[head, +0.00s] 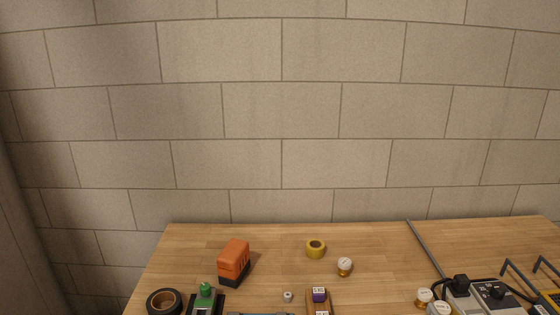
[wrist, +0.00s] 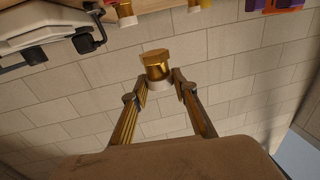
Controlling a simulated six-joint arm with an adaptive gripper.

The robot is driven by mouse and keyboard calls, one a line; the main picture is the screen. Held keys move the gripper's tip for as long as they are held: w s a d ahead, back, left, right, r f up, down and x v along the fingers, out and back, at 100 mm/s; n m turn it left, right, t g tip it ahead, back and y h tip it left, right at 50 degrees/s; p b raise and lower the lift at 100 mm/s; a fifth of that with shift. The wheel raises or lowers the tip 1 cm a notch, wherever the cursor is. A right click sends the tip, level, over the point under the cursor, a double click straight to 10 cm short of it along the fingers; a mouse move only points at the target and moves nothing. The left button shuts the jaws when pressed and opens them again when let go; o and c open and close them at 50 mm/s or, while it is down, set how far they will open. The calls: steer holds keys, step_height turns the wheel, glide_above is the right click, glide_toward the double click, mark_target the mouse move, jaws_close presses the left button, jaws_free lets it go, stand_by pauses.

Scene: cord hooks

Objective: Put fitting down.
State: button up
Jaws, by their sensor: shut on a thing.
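The fitting (wrist: 156,67) is a brass hexagonal piece with a pale, whitish part below it in the wrist view. My gripper (wrist: 159,90) is shut on it, with a finger on each side of the pale part. The fitting is held in the air against the block wall, apart from the table (wrist: 150,7), whose edge shows at the top of that view. My gripper is not in the head view. Similar white-and-brass fittings stand on the table in the head view, one in the middle (head: 344,267) and others at the right (head: 424,297).
Power adapters with black cords (head: 494,292) crowd the right. Bare wood lies right of the middle fitting.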

steer(key=shift+w+r+m+h, duration=0.7)
steer(key=shift+w+m+h, duration=1.2)
steer(key=shift+w+h, duration=1.65)
steer(key=w+a+r+n+y, duration=0.1)
steer(key=w+a+y, duration=0.1)
steer(key=a, duration=0.8)
steer(key=w+a+r+n+y, duration=0.1)
steer(key=w+a+y, duration=0.2)
steer(key=a, duration=0.7)
steer(key=shift+w+a+r, duration=0.25)
steer(key=shift+w+a, duration=0.1)
steer(key=shift+w, duration=0.4)
